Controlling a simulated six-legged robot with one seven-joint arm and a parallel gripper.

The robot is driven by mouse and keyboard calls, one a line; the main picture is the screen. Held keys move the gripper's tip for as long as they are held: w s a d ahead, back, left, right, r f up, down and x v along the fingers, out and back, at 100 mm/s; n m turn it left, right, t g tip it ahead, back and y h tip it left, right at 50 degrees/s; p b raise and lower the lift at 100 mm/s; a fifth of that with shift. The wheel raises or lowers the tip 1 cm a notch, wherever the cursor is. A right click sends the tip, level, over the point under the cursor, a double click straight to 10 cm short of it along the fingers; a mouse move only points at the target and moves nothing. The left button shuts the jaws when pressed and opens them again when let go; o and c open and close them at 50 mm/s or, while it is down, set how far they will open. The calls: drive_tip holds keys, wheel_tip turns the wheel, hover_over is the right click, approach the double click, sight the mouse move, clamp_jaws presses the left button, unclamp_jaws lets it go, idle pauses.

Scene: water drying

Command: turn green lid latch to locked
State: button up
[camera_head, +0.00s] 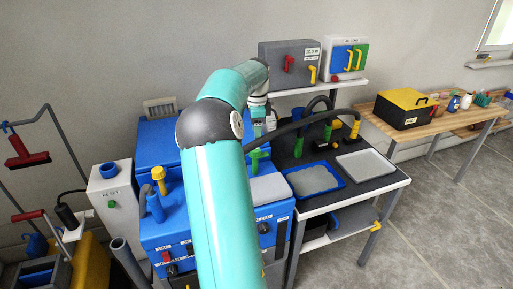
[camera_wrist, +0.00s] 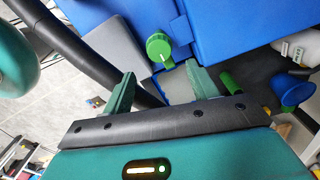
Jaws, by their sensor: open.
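The green latch (camera_wrist: 159,47) shows in the wrist view as a round knob with a pale mark, beside the edge of a blue lid (camera_wrist: 205,40). My gripper (camera_wrist: 160,73) is open. Its two teal fingers stand apart on either side of the line to the latch, and the latch is beyond their tips, not visibly touched. Nothing is between the fingers.
A dark hose (camera_head: 305,118) arches over the machine and bench; a hose also passes left of my fingers in the wrist view (camera_wrist: 82,45). A blue tray (camera_head: 340,180) and white tray (camera_head: 365,163) lie right. A grey control box (camera_head: 290,62) stands on the shelf behind.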

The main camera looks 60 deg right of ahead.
sight(256, 149)
wheel_tip(256, 149, down, 7)
drive_tip(key=shift+f, duration=0.15)
drive_tip(key=c, duration=1)
